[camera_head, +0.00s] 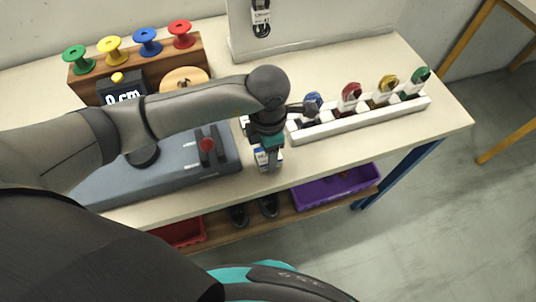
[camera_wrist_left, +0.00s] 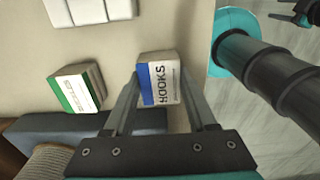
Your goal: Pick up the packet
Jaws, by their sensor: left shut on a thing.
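The packet (camera_wrist_left: 158,82) is a small box with a blue stripe and the word HOOKS on a white face. In the left wrist view it sits between the two fingers of my left gripper (camera_wrist_left: 163,98), which is shut on it. In the head view my left gripper (camera_head: 268,152) points down at the front of the bench, and the packet (camera_head: 263,160) shows partly below it. I cannot tell if the packet touches the bench top. A dark and teal part at the top right of the left wrist view looks like my right gripper (camera_wrist_left: 296,14); its fingers are too small to read.
A green-and-white packet (camera_wrist_left: 76,90) lies close by. A white rack (camera_head: 365,119) with coloured items stands to the right. A grey device (camera_head: 185,170) with a red knob is to the left. A purple tray (camera_head: 335,189) sits on the shelf below. The right end of the bench is clear.

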